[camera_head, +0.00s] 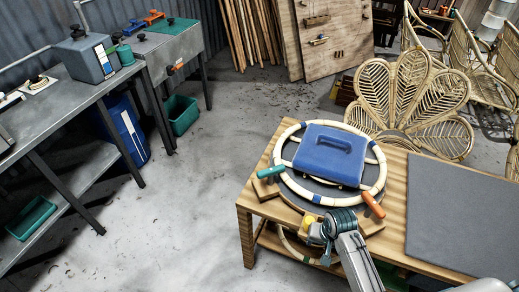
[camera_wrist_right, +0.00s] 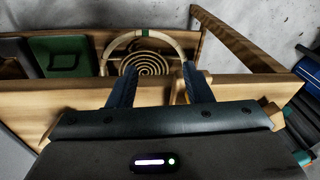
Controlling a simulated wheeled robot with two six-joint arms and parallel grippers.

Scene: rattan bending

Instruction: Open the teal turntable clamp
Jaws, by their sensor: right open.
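The teal turntable clamp (camera_head: 270,172) sits at the left edge of the round turntable, its handle lying roughly level across the rim. An orange clamp (camera_head: 373,204) is at the turntable's right front. My right gripper (camera_head: 318,232) is in front of the turntable, to the right of the teal clamp and apart from it. In the right wrist view its two fingers (camera_wrist_right: 160,88) are spread with nothing held. My left gripper is out of view.
The wooden table (camera_head: 400,238) carries a dark grey mat (camera_head: 450,212) on the right. In the wrist view, a spiral rattan coil (camera_wrist_right: 146,68) and a green case (camera_wrist_right: 66,57) lie below the table edge. A metal workbench (camera_head: 70,98) stands left; the floor between is clear.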

